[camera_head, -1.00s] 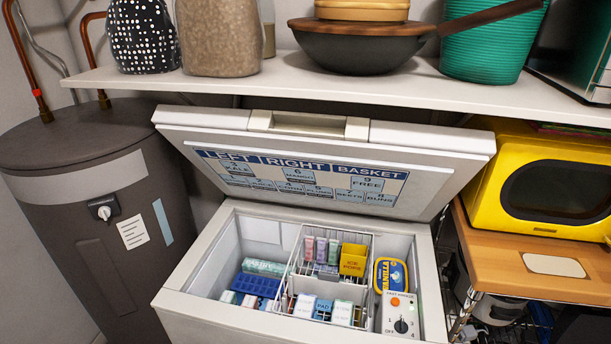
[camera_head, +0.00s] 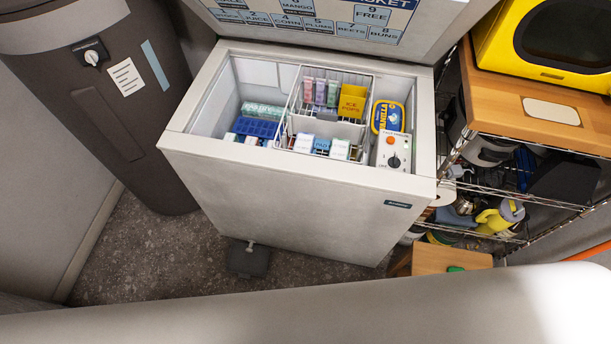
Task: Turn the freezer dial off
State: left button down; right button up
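The chest freezer (camera_head: 285,205) stands ahead of me with its lid (camera_head: 330,45) raised. The freezer dial (camera_head: 394,162) is a dark round knob on a white control panel (camera_head: 386,150) inside the right end of the freezer. An orange-red button or light (camera_head: 390,140) sits above the dial on the panel. The dial's exact setting is too small to read. Neither of my grippers shows in the view.
Wire baskets (camera_head: 327,98) with boxes, a blue tray (camera_head: 254,128) and a vanilla tub (camera_head: 388,116) fill the freezer. A wooden-topped wire rack (camera_head: 545,120) with a yellow microwave (camera_head: 550,45) stands right. A dark tank (camera_head: 105,110) stands left. A dark pedal-like object (camera_head: 248,260) lies on the floor.

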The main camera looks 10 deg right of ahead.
aim_at(395, 162)
jog(key=z, duration=0.95)
